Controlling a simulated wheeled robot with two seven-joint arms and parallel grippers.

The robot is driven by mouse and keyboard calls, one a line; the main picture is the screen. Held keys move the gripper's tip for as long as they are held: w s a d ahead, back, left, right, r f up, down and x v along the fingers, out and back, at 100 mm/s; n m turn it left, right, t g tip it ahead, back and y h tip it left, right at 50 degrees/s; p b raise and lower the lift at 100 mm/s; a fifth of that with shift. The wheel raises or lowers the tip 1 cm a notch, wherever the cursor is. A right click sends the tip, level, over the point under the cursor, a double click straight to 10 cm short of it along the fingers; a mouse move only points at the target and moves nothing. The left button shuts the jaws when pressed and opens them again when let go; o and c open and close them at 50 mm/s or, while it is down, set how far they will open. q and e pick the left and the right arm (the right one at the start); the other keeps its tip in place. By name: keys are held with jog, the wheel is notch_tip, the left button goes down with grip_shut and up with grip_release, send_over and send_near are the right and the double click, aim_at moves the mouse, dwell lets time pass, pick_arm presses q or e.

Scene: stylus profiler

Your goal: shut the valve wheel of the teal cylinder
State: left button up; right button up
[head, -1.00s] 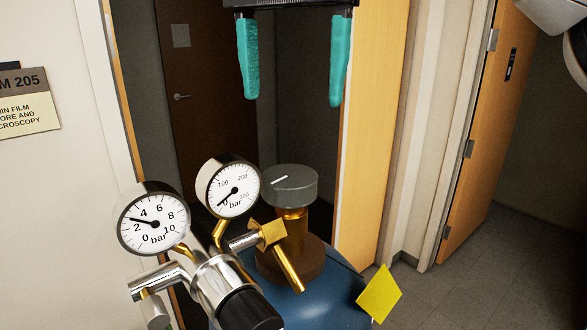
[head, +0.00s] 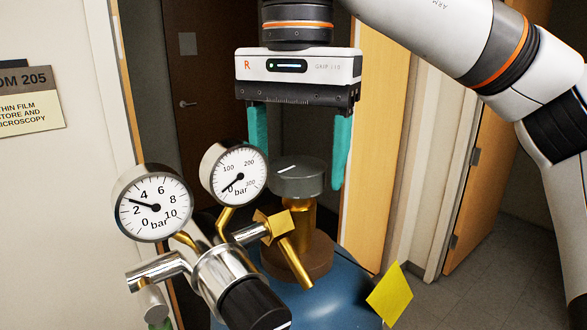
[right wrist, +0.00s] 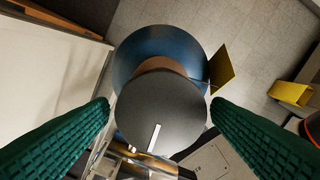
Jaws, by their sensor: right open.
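The teal cylinder (head: 345,290) stands upright, its rounded blue-teal shoulder showing below a brass valve. The grey round valve wheel (head: 298,180) with a white mark sits on top of the brass stem. My right gripper (head: 299,170) points down with its two teal fingers open, one on each side of the wheel. In the right wrist view the wheel (right wrist: 160,112) lies between the open fingertips (right wrist: 160,108), with a gap on both sides; no contact shows. My left gripper is not clearly in view; a small green piece shows at the bottom left of the head view.
Two pressure gauges (head: 153,207) (head: 239,174) and a chrome regulator with a black knob (head: 255,303) stand close left of the valve. A yellow tag (head: 390,294) sticks out at right. A wooden door edge (head: 372,150) is behind.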

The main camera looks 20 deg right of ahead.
jog(key=shift+p, duration=0.35)
dwell(0.4)
jog(key=c, duration=1.2)
jog(key=m, duration=0.5)
jog(key=shift+m, duration=0.3)
jog(key=m, duration=0.5)
jog(key=o, duration=1.3)
